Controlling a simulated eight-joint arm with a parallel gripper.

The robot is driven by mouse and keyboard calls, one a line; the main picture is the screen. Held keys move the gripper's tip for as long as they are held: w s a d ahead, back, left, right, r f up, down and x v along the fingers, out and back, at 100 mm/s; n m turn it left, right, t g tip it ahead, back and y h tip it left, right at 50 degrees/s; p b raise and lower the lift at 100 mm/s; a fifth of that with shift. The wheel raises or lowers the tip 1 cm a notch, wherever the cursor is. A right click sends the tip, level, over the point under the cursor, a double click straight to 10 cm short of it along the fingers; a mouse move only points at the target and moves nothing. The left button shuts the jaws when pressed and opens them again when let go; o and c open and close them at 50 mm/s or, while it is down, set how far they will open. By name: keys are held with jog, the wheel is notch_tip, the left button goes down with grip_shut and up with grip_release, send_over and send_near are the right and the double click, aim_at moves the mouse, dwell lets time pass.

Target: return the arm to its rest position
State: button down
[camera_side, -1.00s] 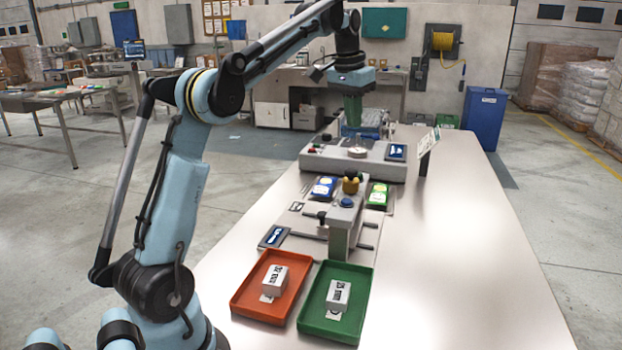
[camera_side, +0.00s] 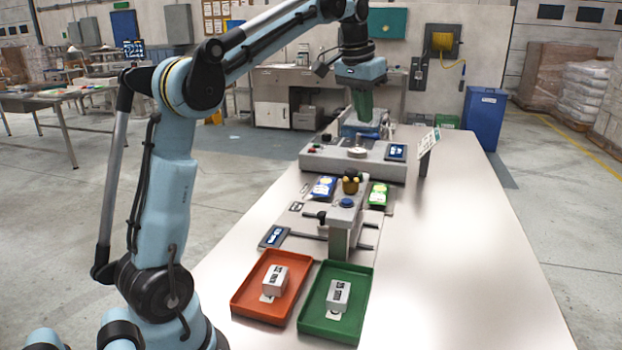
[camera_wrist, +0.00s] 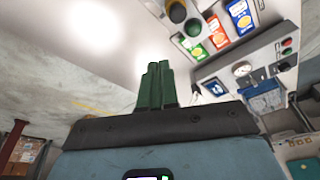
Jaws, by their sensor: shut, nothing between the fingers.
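My gripper (camera_side: 364,110) is in the air above the far part of the work table (camera_side: 440,250), in front of the back counter. Its green fingers show together in the wrist view (camera_wrist: 157,85), shut with nothing between them. Below and in front of it stands a grey weighing unit (camera_side: 325,160) with a small round pan (camera_side: 357,152) on top. The gripper is clear of this unit. My arm reaches over the left side of the table with its elbow bent up.
A second device (camera_side: 342,225) with blue and green packets beside it stands mid-table. An orange tray (camera_side: 240,297) and a green tray (camera_side: 362,300), each holding a white box, lie at the near end. A small sign (camera_side: 428,143) stands at right. The table's right side is clear.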

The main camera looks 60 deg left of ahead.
jog(key=s+d+f+m+t, duration=0.2)
jog(key=s+d+f+t, duration=0.2)
jog(key=s+d+f, duration=1.1)
notch_tip(320, 180, down, 3)
jog(key=shift+s+d+f+m+h, duration=0.1)
jog(key=shift+s+d+m+h, duration=0.2)
jog(key=shift+d, duration=0.85)
jog(key=c, duration=1.8)
grip_release()
jog(key=shift+w, duration=0.15)
